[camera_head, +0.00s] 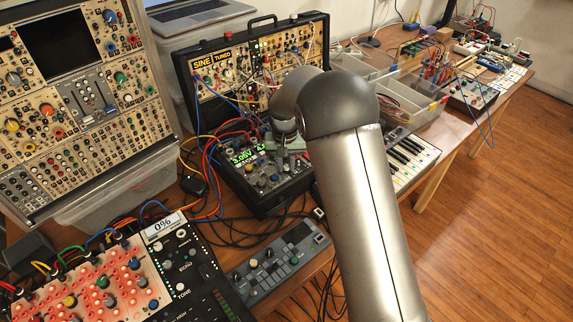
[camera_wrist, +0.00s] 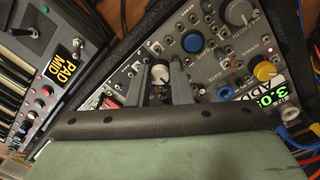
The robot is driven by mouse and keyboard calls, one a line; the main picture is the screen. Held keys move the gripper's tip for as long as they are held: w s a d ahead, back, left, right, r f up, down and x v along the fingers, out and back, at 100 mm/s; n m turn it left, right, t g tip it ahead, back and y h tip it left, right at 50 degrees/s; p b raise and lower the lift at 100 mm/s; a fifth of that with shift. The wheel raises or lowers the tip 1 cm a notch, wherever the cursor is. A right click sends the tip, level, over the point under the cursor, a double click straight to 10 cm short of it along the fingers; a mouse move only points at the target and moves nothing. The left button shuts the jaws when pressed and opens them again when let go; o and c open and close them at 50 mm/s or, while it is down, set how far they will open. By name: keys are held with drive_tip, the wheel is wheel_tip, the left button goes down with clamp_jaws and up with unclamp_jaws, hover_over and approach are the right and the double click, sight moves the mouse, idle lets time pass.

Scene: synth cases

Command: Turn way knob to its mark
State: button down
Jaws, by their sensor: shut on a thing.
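In the wrist view, my gripper (camera_wrist: 160,82) has its two grey fingers on either side of a small white-capped knob (camera_wrist: 160,73), shut on it. The knob sits on the dark-edged grey synth panel (camera_wrist: 205,62). I cannot read its label or see its mark clearly, so I cannot confirm from lettering that it is the way knob. In the head view, the arm reaches down to the black synth case (camera_head: 262,190) with green displays, and the fingertips and held knob are mostly hidden.
A keyboard (camera_wrist: 22,85) is at left. In the head view, patch cables (camera_head: 212,150) hang beside the case, and a small grey unit (camera_head: 278,262) lies in front.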

drive_tip(key=m, duration=0.4)
drive_tip(key=shift+r+m, duration=0.1)
drive_tip(key=shift+m, duration=0.2)
drive_tip(key=m, duration=0.4)
drive_tip(key=shift+w, duration=0.1)
drive_tip(key=shift+m, duration=0.4)
drive_tip(key=c, duration=1.3)
unclamp_jaws()
wheel_tip(320, 180, up, 17)
drive_tip(key=shift+w+a+r, duration=0.15)
drive_tip(key=shift+a+r, duration=0.05)
